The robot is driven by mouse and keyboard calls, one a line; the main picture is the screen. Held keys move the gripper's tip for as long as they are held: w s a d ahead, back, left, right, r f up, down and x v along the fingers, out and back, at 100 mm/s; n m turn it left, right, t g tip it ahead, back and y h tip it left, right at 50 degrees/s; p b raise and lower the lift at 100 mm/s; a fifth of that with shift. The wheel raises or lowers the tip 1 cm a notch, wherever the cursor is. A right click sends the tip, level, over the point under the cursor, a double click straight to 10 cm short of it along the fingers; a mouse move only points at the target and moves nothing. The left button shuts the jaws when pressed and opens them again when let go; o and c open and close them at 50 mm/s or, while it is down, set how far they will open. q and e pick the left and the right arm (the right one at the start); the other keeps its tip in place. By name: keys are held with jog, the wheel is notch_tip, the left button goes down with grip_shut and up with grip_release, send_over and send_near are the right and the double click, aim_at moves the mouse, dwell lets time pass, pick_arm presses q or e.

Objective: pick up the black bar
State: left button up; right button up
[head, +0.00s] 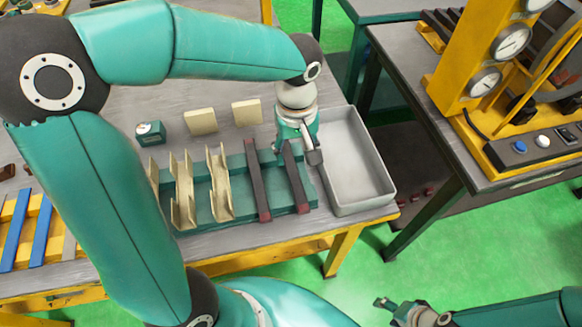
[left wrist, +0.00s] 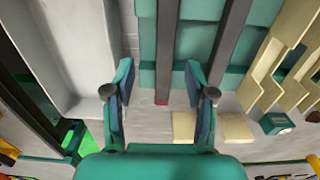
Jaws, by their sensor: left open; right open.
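Two black bars with red ends lie side by side across a teal rack (head: 205,190). The right black bar (head: 297,182) is partly hidden by my left gripper (head: 309,147). The other black bar (head: 258,182) lies just left of it. In the left wrist view, my open left gripper (left wrist: 158,78) has its fingers on either side of the first bar's red end (left wrist: 161,100), with nothing gripped. The second bar (left wrist: 229,38) lies outside the right finger there. My right gripper (head: 408,312) is open and empty at the bottom right of the head view, far from the rack.
A grey tray (head: 377,203) stands close to the right of the rack. Cream slotted pieces (head: 219,180) sit on the rack's left part. Two cream blocks (head: 200,121) and a small teal gauge box (head: 150,132) lie behind it. A yellow machine with dials (head: 485,82) stands at right.

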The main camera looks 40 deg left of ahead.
aim_at(292, 168)
pick_arm(q)
jog(key=shift+s+a+f+p, duration=0.1)
jog(key=shift+a+f+p, duration=0.1)
jog(key=shift+f, duration=1.25)
jog(key=shift+a+f+p, duration=0.15)
jog(key=shift+f+p, duration=0.05)
jog(key=shift+f, duration=1.2)
grip_shut()
